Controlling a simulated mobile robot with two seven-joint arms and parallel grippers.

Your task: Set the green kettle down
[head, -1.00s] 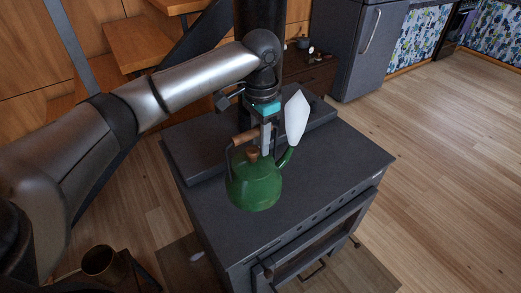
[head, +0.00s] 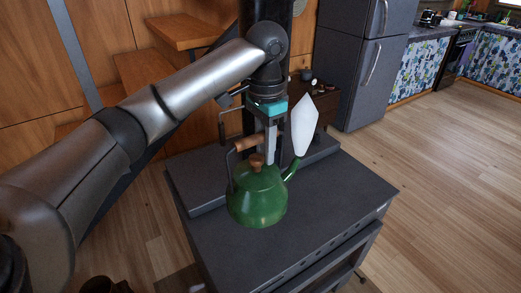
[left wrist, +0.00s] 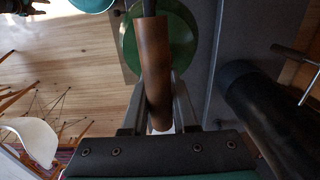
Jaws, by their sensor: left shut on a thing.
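The green kettle (head: 257,204) has a wooden-gripped handle (head: 252,142), a lid with a wooden knob and a spout to the right. It is upright over the dark stove top (head: 325,205); I cannot tell whether its base touches. My left gripper (head: 270,146) is shut on the handle from above. In the left wrist view the wooden handle (left wrist: 154,70) lies between the fingers of my left gripper (left wrist: 158,112), with part of the green kettle body (left wrist: 180,38) beyond. My right gripper is not in view.
A white pointed shape (head: 303,125) stands at the spout. A black flue pipe (head: 262,12) rises behind the kettle, and a raised slab (head: 190,183) lies across the stove's back. The stove's front right is clear. A grey fridge (head: 350,75) stands behind.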

